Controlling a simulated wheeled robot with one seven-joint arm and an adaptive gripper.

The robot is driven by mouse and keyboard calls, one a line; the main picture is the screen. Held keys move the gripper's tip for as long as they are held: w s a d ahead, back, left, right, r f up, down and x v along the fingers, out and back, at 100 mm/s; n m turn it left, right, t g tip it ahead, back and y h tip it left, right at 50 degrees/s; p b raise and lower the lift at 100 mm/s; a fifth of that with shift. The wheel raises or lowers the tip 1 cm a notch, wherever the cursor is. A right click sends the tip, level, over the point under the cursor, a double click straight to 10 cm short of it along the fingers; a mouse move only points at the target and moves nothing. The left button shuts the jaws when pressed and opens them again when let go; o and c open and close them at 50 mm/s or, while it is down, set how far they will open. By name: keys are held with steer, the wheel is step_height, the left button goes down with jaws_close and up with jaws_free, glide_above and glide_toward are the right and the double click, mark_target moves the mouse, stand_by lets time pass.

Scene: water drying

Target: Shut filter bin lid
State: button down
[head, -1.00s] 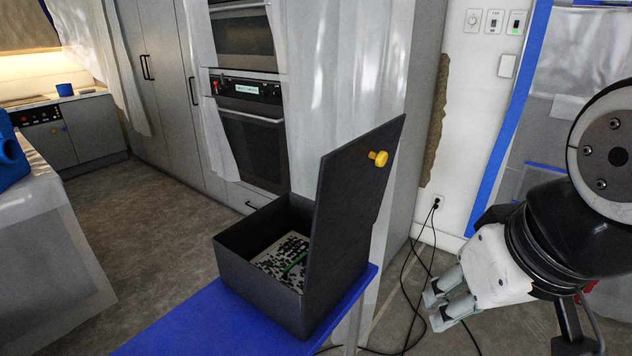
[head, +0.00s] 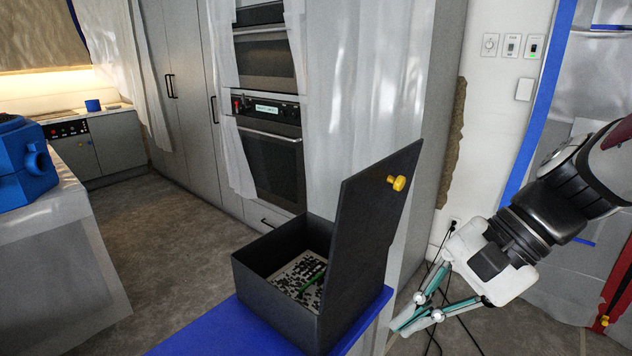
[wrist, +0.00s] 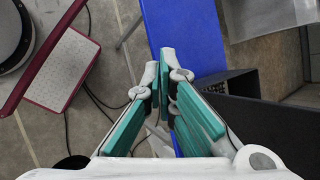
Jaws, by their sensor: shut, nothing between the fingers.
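The filter bin (head: 268,285) is a dark grey open box on a blue-topped table. Its lid (head: 358,235) stands up on the right side, tilted a little outward, with a yellow knob (head: 397,183) near its top. A speckled panel and a green strip lie inside the bin. My gripper (head: 398,328) is to the right of the lid, lower than the knob, pointing down-left, shut and empty. In the wrist view the closed green-padded fingers (wrist: 165,75) are over the blue table edge, with the dark lid (wrist: 255,120) to their right and part of the bin (wrist: 230,82) showing.
The blue table (head: 215,335) is narrow. Black cables (head: 437,265) hang from a wall outlet behind my gripper. Ovens (head: 270,150) and grey cabinets stand behind the bin. A covered counter with a blue object (head: 22,165) is at left, with open floor between.

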steer(key=w+d+r+m+t+y, duration=0.2)
steer(key=w+m+y, duration=0.2)
steer(key=w+m, duration=0.1)
steer(key=m+t+y+p, duration=0.1)
steer(key=m+t, duration=1)
steer(key=m, duration=0.1)
glide_toward(404, 183)
steer(key=p+x, duration=0.2)
steer(key=x, duration=0.5)
steer(key=shift+s+a, duration=0.1)
